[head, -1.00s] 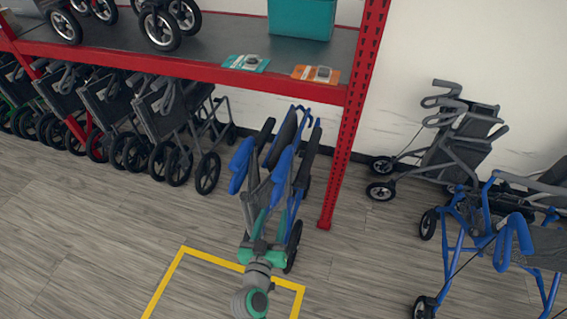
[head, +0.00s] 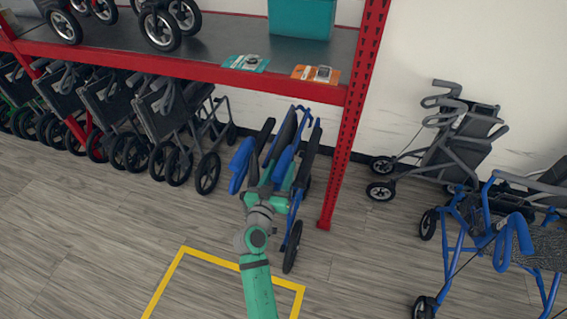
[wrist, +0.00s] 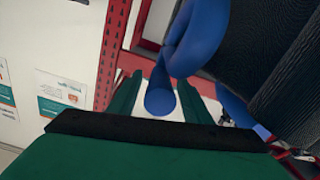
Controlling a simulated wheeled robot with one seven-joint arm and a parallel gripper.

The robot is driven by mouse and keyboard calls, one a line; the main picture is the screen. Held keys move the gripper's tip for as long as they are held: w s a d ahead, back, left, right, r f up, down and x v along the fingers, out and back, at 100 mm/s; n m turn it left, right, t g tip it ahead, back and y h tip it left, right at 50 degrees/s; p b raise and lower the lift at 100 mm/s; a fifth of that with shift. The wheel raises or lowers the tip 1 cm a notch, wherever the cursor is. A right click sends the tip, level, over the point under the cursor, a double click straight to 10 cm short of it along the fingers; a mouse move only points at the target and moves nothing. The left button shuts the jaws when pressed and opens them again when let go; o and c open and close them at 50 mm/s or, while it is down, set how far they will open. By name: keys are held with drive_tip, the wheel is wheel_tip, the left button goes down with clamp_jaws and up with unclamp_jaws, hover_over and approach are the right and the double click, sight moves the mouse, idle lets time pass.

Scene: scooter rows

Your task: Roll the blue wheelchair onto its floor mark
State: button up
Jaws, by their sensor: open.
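The blue wheelchair (head: 240,165) stands folded and upright below the shelf's right end in the head view, with dark upholstery and a black wheel at its lower right. Its floor mark is a yellow outline (head: 215,257) on the floor in front, partly covered by my arm. The wheelchair stands behind the outline's far edge. My gripper (head: 272,182) is at the wheelchair's near side. In the wrist view, the open green fingers (wrist: 160,100) have a rounded blue bar of the wheelchair (wrist: 185,50) between them. I cannot tell whether they touch it.
A red shelf (head: 200,66) with an upright post (head: 345,130) stands close beside the wheelchair. A grey rollator (head: 455,145) and a blue-framed one (head: 465,235) stand at the right. The floor left of the mark is clear.

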drive_tip(key=shift+x, duration=1.4)
clamp_jaws()
drive_tip(key=shift+s+a, duration=0.1)
